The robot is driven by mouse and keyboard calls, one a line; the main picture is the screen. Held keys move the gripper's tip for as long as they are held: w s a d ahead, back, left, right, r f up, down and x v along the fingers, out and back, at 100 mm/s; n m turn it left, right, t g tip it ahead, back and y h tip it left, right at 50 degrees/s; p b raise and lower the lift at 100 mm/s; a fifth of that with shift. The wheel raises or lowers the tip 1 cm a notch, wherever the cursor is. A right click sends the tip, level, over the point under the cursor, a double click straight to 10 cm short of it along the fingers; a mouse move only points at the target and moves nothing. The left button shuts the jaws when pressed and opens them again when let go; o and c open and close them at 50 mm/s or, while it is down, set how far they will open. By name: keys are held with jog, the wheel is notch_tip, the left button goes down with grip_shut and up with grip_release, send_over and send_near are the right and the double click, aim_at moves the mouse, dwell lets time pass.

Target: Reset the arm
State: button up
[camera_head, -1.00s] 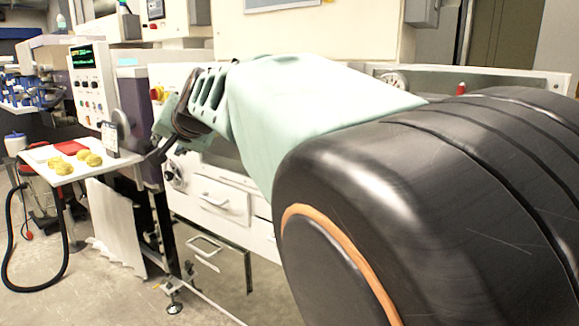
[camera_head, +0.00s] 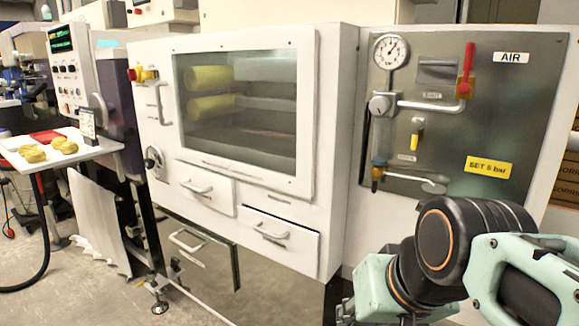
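My arm (camera_head: 445,245) is folded low at the lower right, with black joints, an orange ring and mint-green links. It stands in front of the machine's right side, below the air panel. I cannot make out my gripper's fingers; the lower parts of the arm run out of the picture at the bottom edge.
A white machine cabinet (camera_head: 335,150) with a window and drawers fills the middle. The air panel (camera_head: 470,115) carries a gauge, a red lever and valves. A white side table (camera_head: 85,152) holds several yellow lumps (camera_head: 45,150). Floor shows at the lower left.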

jog(key=s+d+f+h, duration=0.2)
jog(key=s+d+f, duration=0.1)
notch_tip(320, 180, up, 33)
jog(key=p, duration=3.3)
jog(key=shift+w+r+y, duration=0.2)
jog(key=shift+y, duration=0.1)
